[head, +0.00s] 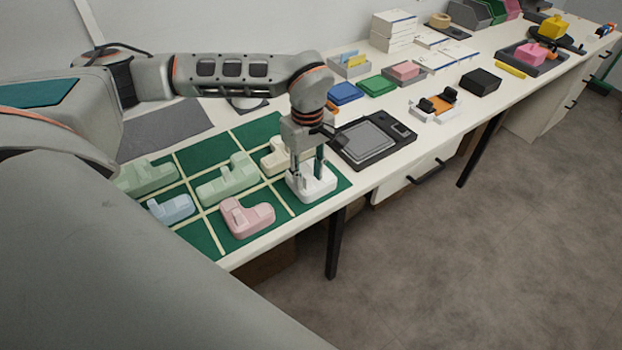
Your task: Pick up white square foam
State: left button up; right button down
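The white square foam (318,189) is a pale block with rounded corners and a raised part. It lies in the front right cell of a green mat (283,211) with cream dividing lines. My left gripper (308,172) points straight down over the foam, its two dark fingers apart. The fingertips are down at the foam's upper part and hide some of it. I cannot tell whether they press on it. My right gripper is not in view.
Pink (247,217), blue (171,208), green (227,177) and cream (275,157) foam pieces lie in neighbouring cells. A dark scale-like device (371,142) sits right of the mat. The table's front edge is close to the white foam.

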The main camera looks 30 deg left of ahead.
pick_arm(q)
jog(key=shift+f, duration=1.15)
grip_shut()
jog(key=shift+r, duration=0.1)
notch_tip(320, 180, up, 20)
jog(key=p, duration=0.1)
